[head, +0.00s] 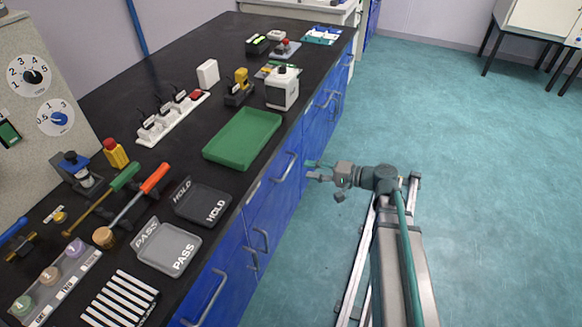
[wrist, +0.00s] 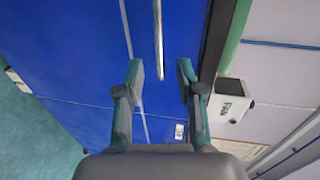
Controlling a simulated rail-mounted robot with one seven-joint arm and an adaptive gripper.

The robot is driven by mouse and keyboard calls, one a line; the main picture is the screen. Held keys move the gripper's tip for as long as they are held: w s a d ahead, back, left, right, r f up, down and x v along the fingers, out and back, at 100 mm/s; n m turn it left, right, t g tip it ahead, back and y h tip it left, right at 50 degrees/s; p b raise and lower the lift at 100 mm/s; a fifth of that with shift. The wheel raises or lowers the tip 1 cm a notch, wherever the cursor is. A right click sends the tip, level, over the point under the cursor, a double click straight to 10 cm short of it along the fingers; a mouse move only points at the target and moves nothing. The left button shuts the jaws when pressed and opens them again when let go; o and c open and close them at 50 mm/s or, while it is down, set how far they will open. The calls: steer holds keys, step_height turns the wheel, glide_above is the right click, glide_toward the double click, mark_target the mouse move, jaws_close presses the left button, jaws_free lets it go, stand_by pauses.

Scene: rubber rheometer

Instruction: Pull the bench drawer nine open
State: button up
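The black bench has blue drawer fronts (head: 270,205) with silver bar handles, and all that I can see look shut. No drawer number is readable, so I cannot tell which is nine. My gripper (head: 312,171) is out over the aisle, beside the bench front and a little right of one bar handle (head: 287,167). In the wrist view my gripper (wrist: 161,72) is open and empty, its two fingers apart. A silver bar handle (wrist: 158,38) on the blue front (wrist: 80,60) lies ahead, lined up between the fingertips. I cannot tell the exact gap; no contact shows.
A green tray (head: 243,138), a HOLD tray (head: 203,203) and a PASS tray (head: 168,248) lie on the bench top near its front edge. The teal floor (head: 470,150) to the right is clear. A white labelled box (wrist: 230,100) shows in the wrist view.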

mark_target(289, 166)
steer(key=x, duration=0.8)
steer(key=shift+f, duration=0.1)
steer(key=shift+c, duration=0.2)
jaws_close()
